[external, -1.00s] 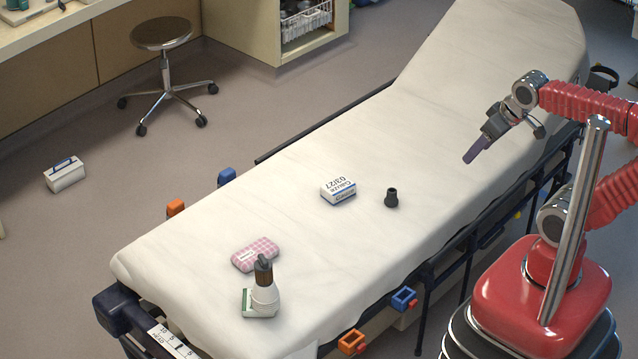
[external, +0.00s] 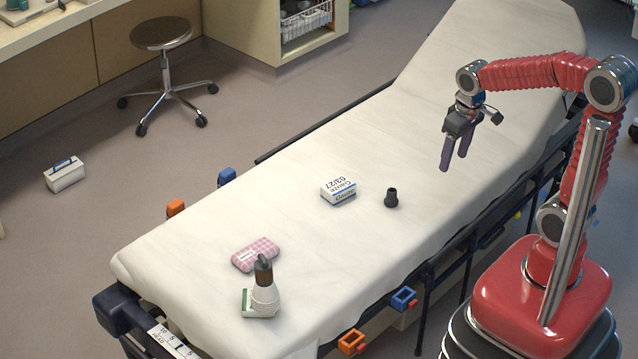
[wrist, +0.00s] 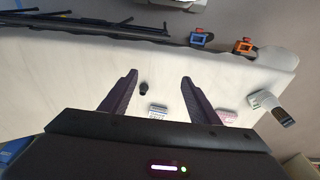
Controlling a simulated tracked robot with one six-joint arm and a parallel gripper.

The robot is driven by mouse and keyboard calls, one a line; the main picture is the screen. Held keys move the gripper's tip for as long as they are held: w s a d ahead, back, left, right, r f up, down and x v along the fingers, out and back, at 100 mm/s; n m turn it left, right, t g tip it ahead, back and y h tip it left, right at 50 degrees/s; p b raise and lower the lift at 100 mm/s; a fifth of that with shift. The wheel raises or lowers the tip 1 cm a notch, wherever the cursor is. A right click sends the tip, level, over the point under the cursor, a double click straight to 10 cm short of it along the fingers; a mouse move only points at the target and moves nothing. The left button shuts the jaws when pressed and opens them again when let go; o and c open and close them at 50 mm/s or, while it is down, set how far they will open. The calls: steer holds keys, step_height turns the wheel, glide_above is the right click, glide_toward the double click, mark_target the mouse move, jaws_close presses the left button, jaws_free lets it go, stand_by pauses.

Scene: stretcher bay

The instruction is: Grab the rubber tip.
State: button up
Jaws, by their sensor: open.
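The rubber tip (external: 391,197) is a small black, flared piece standing on the white stretcher sheet, just right of the gauze box. In the wrist view the rubber tip (wrist: 144,88) shows between my two fingers, farther off. My gripper (external: 454,165) is open and empty, with its dark purple fingers pointing down. It hangs above the stretcher, up and to the right of the rubber tip, and apart from it. In the wrist view my gripper (wrist: 158,92) has its fingers spread wide.
A white gauze box (external: 338,191) lies close left of the tip. A pink checked case (external: 255,254) and a white bottle with a dark top (external: 264,294) are near the stretcher's foot end. The sheet around the tip's right side is clear.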

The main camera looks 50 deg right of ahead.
steer(key=w+d+f+n+g, duration=0.1)
steer(key=w+d+f+n, duration=0.15)
steer(key=w+f, duration=0.6)
steer(key=w+d+f+n+g, duration=0.2)
steer(key=w+f+n, duration=0.1)
steer(key=w+f, duration=0.5)
steer(key=r+n+t, duration=0.1)
steer(key=r+n, duration=0.1)
steer(key=n, duration=0.1)
glide_above(392, 190)
steer(key=shift+s+n, duration=0.1)
steer(key=shift+n, duration=0.35)
steer(key=shift+f, duration=0.15)
step_height(392, 190, down, 8)
steer(key=shift+f, duration=0.25)
steer(key=shift+f, duration=0.1)
steer(key=shift+f, duration=2.5)
steer(key=shift+c, duration=0.5)
